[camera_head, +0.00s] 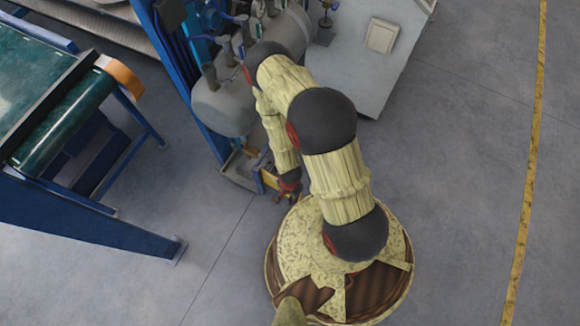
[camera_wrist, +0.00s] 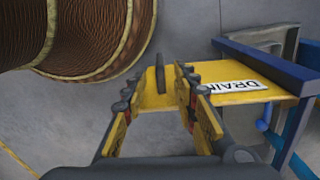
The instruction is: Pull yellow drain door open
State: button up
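The yellow drain door (camera_wrist: 222,80) is in the wrist view, with a white label reading DRAIN. A dark upright handle (camera_wrist: 160,74) stands on its left part. My gripper (camera_wrist: 159,83) is open, with one finger on each side of the handle. A gap shows on both sides, and I see no contact. In the head view a small part of the yellow door (camera_head: 269,180) shows low on the machine. My gripper (camera_head: 286,196) is beside it there, small and partly hidden by my arm.
A blue frame (camera_wrist: 265,62) borders the door on the right. The machine with grey tanks (camera_head: 222,108) stands behind it in the head view. A green conveyor (camera_head: 62,125) with blue legs is at left. Open grey floor lies right, up to a yellow line (camera_head: 527,200).

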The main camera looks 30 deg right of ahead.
jog(key=shift+r, duration=2.15)
